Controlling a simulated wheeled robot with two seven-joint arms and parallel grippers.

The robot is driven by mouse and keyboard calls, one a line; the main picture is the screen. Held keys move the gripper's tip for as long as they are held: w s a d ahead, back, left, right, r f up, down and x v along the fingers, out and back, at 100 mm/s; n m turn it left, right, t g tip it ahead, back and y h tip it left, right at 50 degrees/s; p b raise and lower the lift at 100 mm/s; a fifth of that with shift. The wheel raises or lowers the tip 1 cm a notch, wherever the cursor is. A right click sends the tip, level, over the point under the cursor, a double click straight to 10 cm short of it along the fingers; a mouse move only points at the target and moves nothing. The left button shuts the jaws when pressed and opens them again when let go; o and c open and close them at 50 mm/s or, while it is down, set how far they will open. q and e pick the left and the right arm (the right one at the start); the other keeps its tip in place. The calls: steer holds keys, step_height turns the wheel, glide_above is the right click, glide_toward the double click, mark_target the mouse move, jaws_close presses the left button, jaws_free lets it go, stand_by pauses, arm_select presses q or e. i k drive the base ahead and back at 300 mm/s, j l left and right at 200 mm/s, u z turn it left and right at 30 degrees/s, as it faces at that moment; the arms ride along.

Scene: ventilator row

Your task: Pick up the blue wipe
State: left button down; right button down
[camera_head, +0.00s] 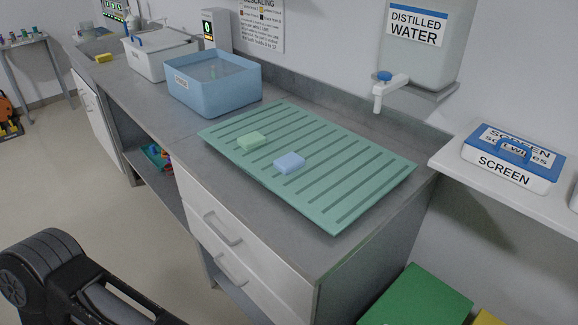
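The blue wipe (289,162) is a small, pale blue folded block. It lies flat near the middle of the ribbed green drainer mat (335,222) on the grey counter. A pale green wipe (251,141) lies just to its left and a little farther back, apart from it. Nothing covers the blue wipe. Part of my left arm shows at the bottom left, well away from the mat, but its gripper is out of the picture. My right gripper is not in view.
A blue basin (212,90) stands left of the mat, with a white bin (157,61) beyond it. A screen wipes tub (508,162) sits on the right shelf. Space above the mat is clear.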

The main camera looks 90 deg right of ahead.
mark_target(291, 161)
steer(key=z, duration=2.95)
steer(key=i+j+u, duration=0.1)
steer(key=u, duration=0.4)
steer(key=i+j+u, duration=0.15)
steer(key=u, duration=0.3)
steer(key=i+j+u, duration=0.15)
steer(key=u, duration=0.35)
steer(key=i+u, duration=0.15)
steer(key=u, duration=0.35)
steer(key=i+u, duration=0.15)
steer(key=u, duration=0.3)
steer(key=i+u, duration=0.15)
steer(key=i, duration=0.25)
steer(key=z, duration=0.45)
steer(key=i+j+z, duration=0.15)
steer(key=z, duration=0.3)
steer(key=j+z, duration=0.1)
steer(key=z, duration=0.3)
steer(key=j+z, duration=0.1)
steer(key=z, duration=0.35)
steer(key=i+j+z, duration=0.1)
steer(key=z, duration=0.35)
